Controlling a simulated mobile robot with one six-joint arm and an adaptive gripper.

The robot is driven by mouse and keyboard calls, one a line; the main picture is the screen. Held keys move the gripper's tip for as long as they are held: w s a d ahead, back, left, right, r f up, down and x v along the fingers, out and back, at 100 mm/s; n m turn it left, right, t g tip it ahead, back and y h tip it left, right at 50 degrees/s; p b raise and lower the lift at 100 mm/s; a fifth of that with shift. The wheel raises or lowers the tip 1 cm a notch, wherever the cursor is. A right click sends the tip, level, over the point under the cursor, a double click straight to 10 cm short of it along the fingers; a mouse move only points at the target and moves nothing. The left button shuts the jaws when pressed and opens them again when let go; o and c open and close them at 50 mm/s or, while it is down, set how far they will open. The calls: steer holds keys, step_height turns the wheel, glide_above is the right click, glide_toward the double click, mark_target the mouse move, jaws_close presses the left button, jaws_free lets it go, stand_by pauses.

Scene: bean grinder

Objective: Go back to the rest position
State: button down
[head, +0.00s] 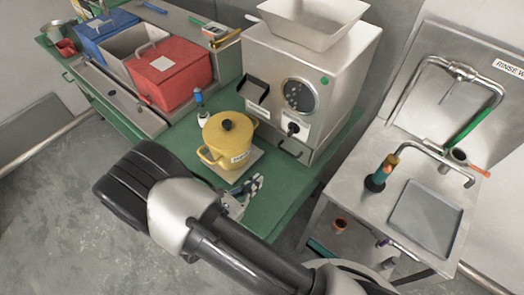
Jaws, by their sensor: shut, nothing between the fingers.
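My gripper (246,190) is at the front edge of the green table (289,195), just right of and in front of the yellow pot. It is shut with nothing in it. The yellow pot (226,144) has a dark lid knob and stands on a pale plate (250,160) in front of the grinder. The bean grinder (318,62) is a steel box with a hopper (312,22) on top, a round dial and a black knob on its front. My arm crosses the lower middle and hides part of the table's front edge.
Red (172,75) and blue (104,30) lidded bins stand at the upper left. A small blue-topped bottle (201,108) stands behind the pot. A steel sink stand (385,215) with pipes is on the right. Grey floor (60,215) is clear at the lower left.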

steer(key=s+d+r+m+g, duration=0.3)
steer(key=d+r+m+g, duration=0.3)
steer(key=d+r+m, duration=0.25)
steer(key=s+d+r+m+g, duration=0.2)
steer(key=d+r+m+g, duration=0.4)
steer(key=r, duration=0.4)
steer(key=s+d+r+m+t+y, duration=0.2)
steer(key=s+r+m+t+y, duration=0.2)
steer(key=s+r+m+y, duration=0.6)
steer(key=shift+s+d+r+m, duration=0.2)
steer(key=shift+s+r+m, duration=0.35)
steer(key=shift+m, duration=1.4)
steer(key=shift+f, duration=0.1)
